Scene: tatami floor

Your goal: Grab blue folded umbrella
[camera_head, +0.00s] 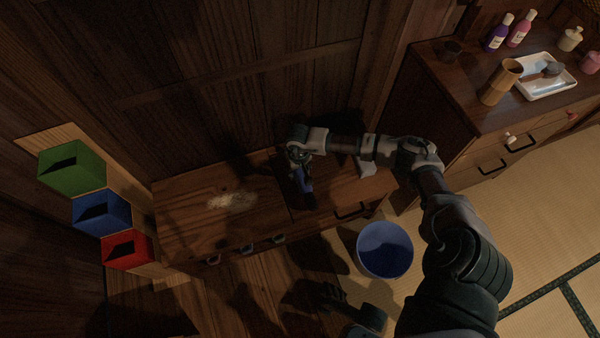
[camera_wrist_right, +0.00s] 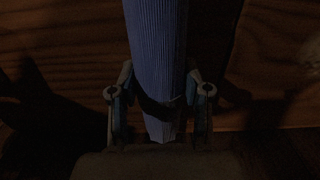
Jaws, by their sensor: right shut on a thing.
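The blue folded umbrella (camera_head: 304,182) shows as a small blue shape just below my right gripper (camera_head: 298,156), over the low wooden cabinet. In the right wrist view, the pleated blue umbrella (camera_wrist_right: 157,45) runs down from the top edge between the two fingers of my right gripper (camera_wrist_right: 159,103). A dark band crosses it near the fingers, which are shut on it. The arm hides part of the umbrella in the head view. My left gripper (camera_head: 329,297) is a dark shape near the bottom, too dim to read its opening.
A blue bucket (camera_head: 385,262) stands on the floor in front of the low cabinet (camera_head: 180,222). Green (camera_head: 72,168), blue (camera_head: 101,212) and red (camera_head: 127,250) boxes are at the left. A taller cabinet (camera_head: 440,80) at the right holds bottles and a white tray (camera_head: 546,89).

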